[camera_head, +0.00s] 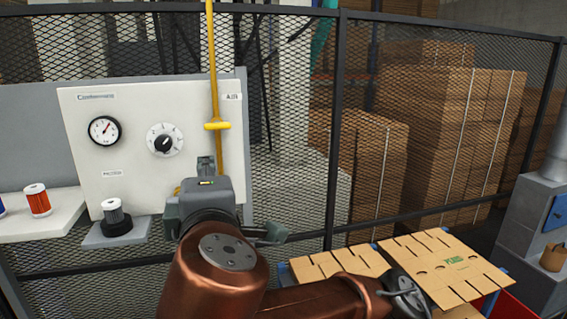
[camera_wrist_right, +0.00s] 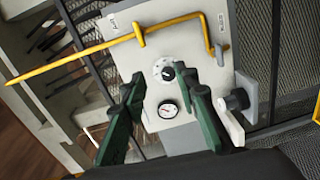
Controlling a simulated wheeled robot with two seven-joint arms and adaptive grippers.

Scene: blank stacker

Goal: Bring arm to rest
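My right gripper (camera_head: 203,196) is raised in front of the lower right part of a white control panel (camera_head: 92,150), with my copper arm below it. In the right wrist view the two dark green fingers of the gripper (camera_wrist_right: 165,92) are spread apart with nothing held between them. The panel (camera_wrist_right: 190,45) lies beyond the fingers, with its black knob (camera_wrist_right: 168,73) and gauge (camera_wrist_right: 168,108) showing in the gap. My left gripper is not in view.
A yellow pipe and lever (camera_head: 217,125) run down the panel's right side. A filter (camera_head: 113,208) stands in a black base on a grey shelf; an orange one (camera_head: 38,200) is on a white shelf. Slotted cardboard sheets (camera_head: 445,264) lie lower right. Mesh fence (camera_head: 290,150) stands behind.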

